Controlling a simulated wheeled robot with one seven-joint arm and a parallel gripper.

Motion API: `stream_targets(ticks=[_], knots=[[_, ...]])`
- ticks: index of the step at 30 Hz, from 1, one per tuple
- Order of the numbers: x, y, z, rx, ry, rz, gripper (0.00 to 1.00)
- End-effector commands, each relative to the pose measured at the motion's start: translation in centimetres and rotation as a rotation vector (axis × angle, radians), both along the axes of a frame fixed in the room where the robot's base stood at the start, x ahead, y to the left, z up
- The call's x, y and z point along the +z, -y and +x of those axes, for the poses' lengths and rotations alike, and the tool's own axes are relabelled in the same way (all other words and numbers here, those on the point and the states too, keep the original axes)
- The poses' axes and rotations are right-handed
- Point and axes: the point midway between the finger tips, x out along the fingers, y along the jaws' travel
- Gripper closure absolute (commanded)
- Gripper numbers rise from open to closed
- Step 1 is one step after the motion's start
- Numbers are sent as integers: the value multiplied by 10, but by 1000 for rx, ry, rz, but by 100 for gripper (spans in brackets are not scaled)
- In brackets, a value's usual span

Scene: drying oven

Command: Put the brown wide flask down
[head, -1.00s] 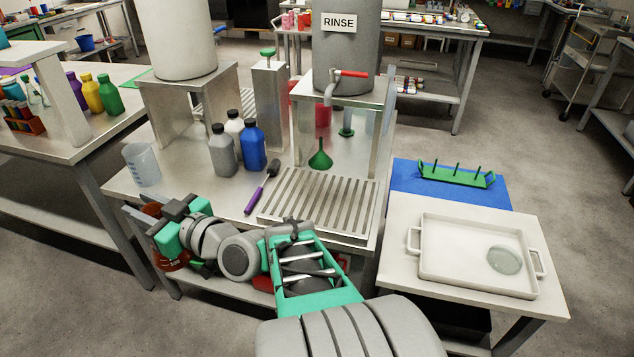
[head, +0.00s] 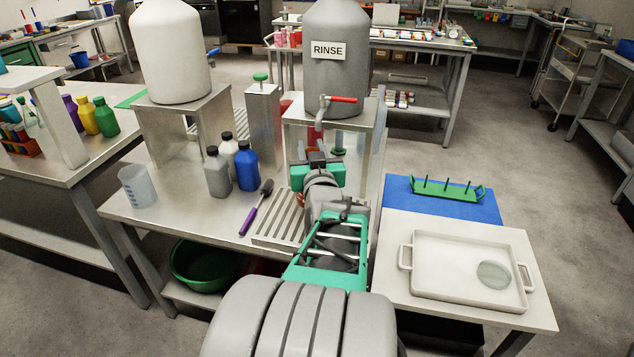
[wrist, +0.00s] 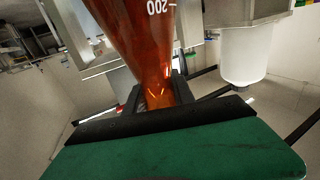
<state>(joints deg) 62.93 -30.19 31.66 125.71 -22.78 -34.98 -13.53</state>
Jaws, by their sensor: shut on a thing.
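The brown wide flask shows in the wrist view (wrist: 148,45) as amber glass with a white "200" mark. My gripper (wrist: 160,92) is shut on its narrow part. In the head view my gripper (head: 318,163) is over the slatted drain rack, in front of the grey RINSE tank's tap. There my arm hides nearly all of the flask, so I cannot tell whether its base touches anything.
The slatted rack (head: 272,228) is partly covered by my arm. A white tray (head: 445,283) with a round glass dish (head: 494,274) and a green peg rack (head: 436,190) are at the right.

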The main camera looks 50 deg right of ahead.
Motion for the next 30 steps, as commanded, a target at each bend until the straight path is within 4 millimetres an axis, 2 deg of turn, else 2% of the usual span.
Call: stream_targets(ticks=[1,6,9,12,17,22,30], knots=[[-10,12,7,1,-2,6,100],[-31,49,28,3,-1,4,100],[-56,64,37,3,-2,5,100],[-71,76,44,3,0,3,100],[-83,86,49,3,0,0,100],[-112,87,50,3,-1,2,100],[-113,86,50,4,1,-1,100]])
